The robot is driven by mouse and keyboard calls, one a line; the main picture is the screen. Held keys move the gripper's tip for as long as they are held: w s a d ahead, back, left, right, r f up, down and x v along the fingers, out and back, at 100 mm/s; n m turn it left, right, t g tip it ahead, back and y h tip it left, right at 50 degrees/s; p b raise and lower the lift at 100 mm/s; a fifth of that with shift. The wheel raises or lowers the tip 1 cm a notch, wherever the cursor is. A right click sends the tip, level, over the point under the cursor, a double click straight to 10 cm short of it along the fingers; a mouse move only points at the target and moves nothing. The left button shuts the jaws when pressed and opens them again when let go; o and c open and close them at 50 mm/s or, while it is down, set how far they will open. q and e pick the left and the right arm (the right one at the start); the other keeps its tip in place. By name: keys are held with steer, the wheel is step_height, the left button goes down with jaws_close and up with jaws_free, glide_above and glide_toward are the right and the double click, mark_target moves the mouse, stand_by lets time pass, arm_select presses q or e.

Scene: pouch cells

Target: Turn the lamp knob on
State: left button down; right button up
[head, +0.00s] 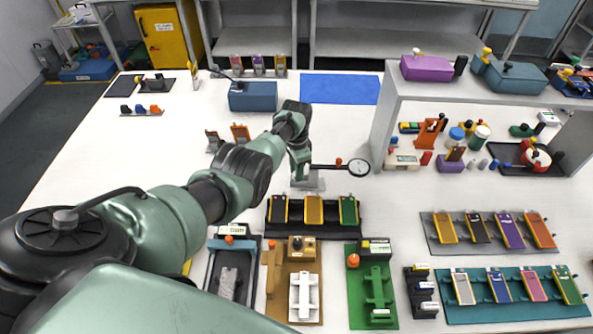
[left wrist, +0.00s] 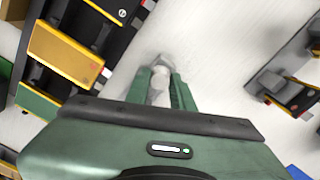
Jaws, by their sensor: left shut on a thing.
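A lamp-like magnifier with a round, dark-rimmed head (head: 358,168) stands on the table in the head view. A dark arm with a small red piece (head: 338,161) runs left from the head toward a light grey base (head: 312,184). My left gripper (head: 301,176) points down over this base and hides part of it. In the left wrist view my left gripper (left wrist: 160,94) is shut on a pale knob-like piece (left wrist: 160,78) between its green fingers. I cannot tell how far the piece is turned. My right gripper is not in view.
A dark rack with several pouch cells (head: 314,210) lies just in front of the base. Fixtures on green (head: 358,314) and brown mats stand nearer. A grey shelf (head: 386,115) with many items stands at right.

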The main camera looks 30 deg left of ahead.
arm_select(q)
steer(key=shift+w, duration=0.1)
stand_by(0.3)
steer(key=c, duration=1.5)
jaws_free()
steer(key=shift+r, duration=0.1)
steer(key=shift+r, duration=0.25)
step_height(320, 180, up, 6)
steer(key=shift+p, duration=0.75)
steer(key=shift+r, duration=0.6)
